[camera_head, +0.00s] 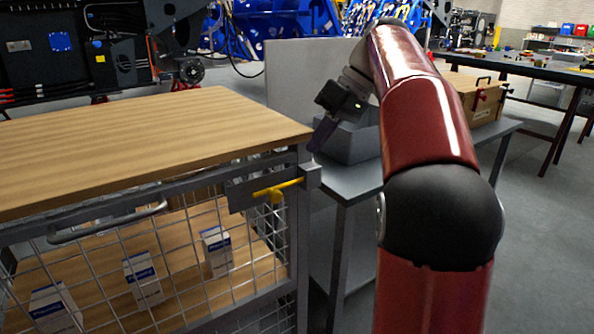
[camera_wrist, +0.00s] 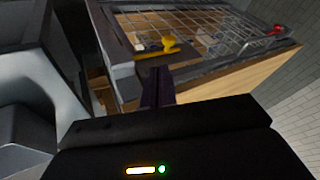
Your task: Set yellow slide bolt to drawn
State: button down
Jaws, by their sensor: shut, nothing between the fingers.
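The yellow slide bolt (camera_head: 275,190) sits on a grey plate (camera_head: 240,194) at the top right corner of the mesh door. Its rod slants up to the right and its end meets the grey block (camera_head: 310,178) on the cabinet post. A small knob hangs near the rod's middle. The bolt also shows in the wrist view (camera_wrist: 157,46), just beyond my fingertips. My gripper (camera_head: 320,138) is up and to the right of the bolt, beside the cabinet corner, pointing down. Its fingers (camera_wrist: 158,72) are together, empty and apart from the bolt.
The cabinet's wooden top (camera_head: 140,135) overhangs close to my gripper. The wire mesh door (camera_head: 180,265) has a grey handle (camera_head: 108,222), with several white boxes behind it. A grey bin (camera_head: 352,143) and a wooden crate (camera_head: 474,103) stand on the grey side table (camera_head: 350,182).

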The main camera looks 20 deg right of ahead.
aim_at(265, 187)
jog(key=b+x, duration=0.2)
jog(key=x, duration=0.7)
jog(key=shift+a+f, duration=0.2)
jog(key=shift+f, duration=0.15)
jog(key=shift+s+a+b, duration=0.1)
jog(key=shift+s+a, duration=0.15)
jog(key=shift+a, duration=0.65)
jog(key=shift+s+a+b, duration=0.1)
jog(key=shift+s+a, duration=0.2)
jog(key=shift+a, duration=0.55)
jog(key=shift+s+a+b, duration=0.1)
jog(key=shift+s+a, duration=0.15)
jog(key=shift+a, duration=0.65)
